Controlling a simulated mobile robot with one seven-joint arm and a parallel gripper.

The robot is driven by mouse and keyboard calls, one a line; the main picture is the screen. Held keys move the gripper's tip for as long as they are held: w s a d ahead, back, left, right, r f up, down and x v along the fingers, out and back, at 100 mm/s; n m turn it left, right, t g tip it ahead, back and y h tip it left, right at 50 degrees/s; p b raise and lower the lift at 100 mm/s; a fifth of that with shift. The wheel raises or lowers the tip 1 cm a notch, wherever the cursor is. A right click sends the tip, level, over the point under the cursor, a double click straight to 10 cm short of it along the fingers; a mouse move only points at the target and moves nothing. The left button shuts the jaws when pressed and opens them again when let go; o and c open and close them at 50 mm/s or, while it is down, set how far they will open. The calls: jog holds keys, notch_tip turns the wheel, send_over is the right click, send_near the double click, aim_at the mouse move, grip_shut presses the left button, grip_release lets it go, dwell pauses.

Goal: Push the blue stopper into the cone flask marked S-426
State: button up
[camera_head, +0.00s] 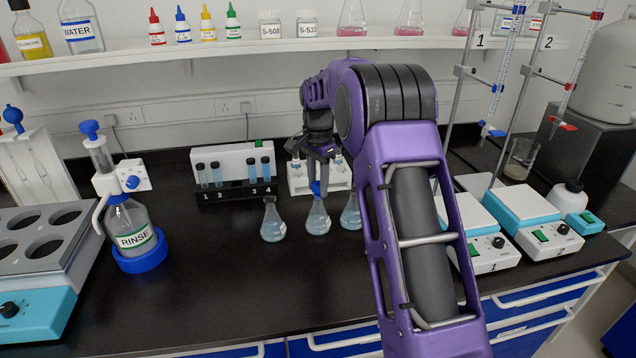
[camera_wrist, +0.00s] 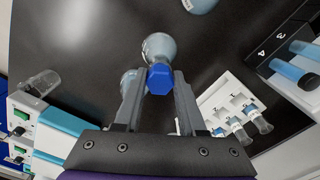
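My gripper (camera_head: 317,178) points down over the middle cone flask (camera_head: 318,217) of a row of three. Its two fingers (camera_wrist: 160,78) are closed on the sides of a blue hexagonal stopper (camera_wrist: 160,80). In the head view the blue stopper (camera_head: 316,188) is at the mouth of the middle flask; I cannot tell how deep it sits. In the wrist view that flask (camera_wrist: 158,46) shows just beyond the stopper. Another flask stands to the left (camera_head: 272,221) and one to the right (camera_head: 351,214), partly behind my arm. No S-426 mark is readable on any of them.
A white rack (camera_head: 299,180) and a numbered tube block (camera_head: 233,168) stand behind the flasks. A RINSE bottle (camera_head: 135,236) is at left, hotplates (camera_head: 490,250) with burette stands at right. The black bench front is clear.

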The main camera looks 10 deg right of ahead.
jog(key=o, duration=0.4)
notch_tip(320, 180, up, 17)
jog(key=shift+r+p, duration=0.2)
jog(key=shift+p, duration=0.75)
